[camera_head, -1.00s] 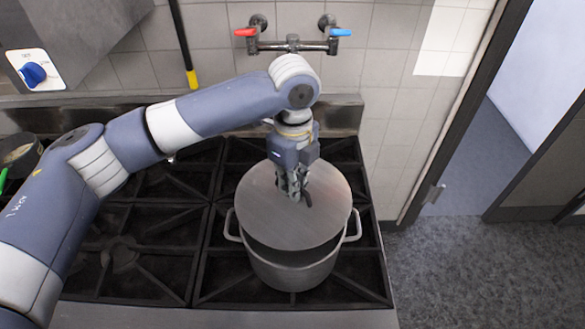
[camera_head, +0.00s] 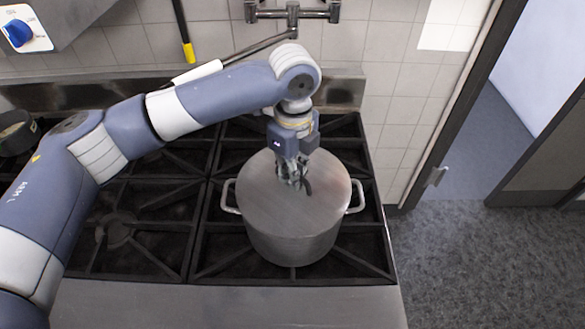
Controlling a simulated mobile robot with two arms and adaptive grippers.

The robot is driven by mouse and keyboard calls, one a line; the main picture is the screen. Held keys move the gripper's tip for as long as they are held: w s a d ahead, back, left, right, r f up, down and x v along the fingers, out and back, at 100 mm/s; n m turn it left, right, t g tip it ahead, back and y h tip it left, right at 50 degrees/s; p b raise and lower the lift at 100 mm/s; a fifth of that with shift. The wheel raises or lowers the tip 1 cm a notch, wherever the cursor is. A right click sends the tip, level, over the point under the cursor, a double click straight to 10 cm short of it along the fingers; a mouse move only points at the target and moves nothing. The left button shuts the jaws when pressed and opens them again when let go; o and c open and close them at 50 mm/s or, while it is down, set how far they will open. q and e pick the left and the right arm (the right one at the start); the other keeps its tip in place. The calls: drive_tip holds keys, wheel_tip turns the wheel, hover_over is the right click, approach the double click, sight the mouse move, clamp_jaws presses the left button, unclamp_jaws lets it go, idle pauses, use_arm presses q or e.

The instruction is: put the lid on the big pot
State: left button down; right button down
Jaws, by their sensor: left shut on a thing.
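The big pot (camera_head: 292,246) is a steel pot with two side handles, standing on the right part of the black stove grate. The round steel lid (camera_head: 262,205) lies over the pot's mouth and covers it. It looks level and in line with the rim; whether a thin gap is left cannot be told. My left gripper (camera_head: 294,182) points down over the lid's middle and is shut on the lid's handle, which it partly hides. My right gripper is not in view.
The stove grate (camera_head: 160,245) to the left of the pot is empty. A small dark pan (camera_head: 14,136) stands at the far left. A wall faucet (camera_head: 292,14) is behind, and a doorway (camera_head: 490,150) is at the right.

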use_arm(q)
drive_tip(key=shift+f, duration=0.35)
drive_tip(key=c, duration=1.8)
unclamp_jaws()
drive_tip(key=shift+o, duration=0.6)
drive_tip(key=shift+r, duration=0.15)
wheel_tip(320, 180, up, 12)
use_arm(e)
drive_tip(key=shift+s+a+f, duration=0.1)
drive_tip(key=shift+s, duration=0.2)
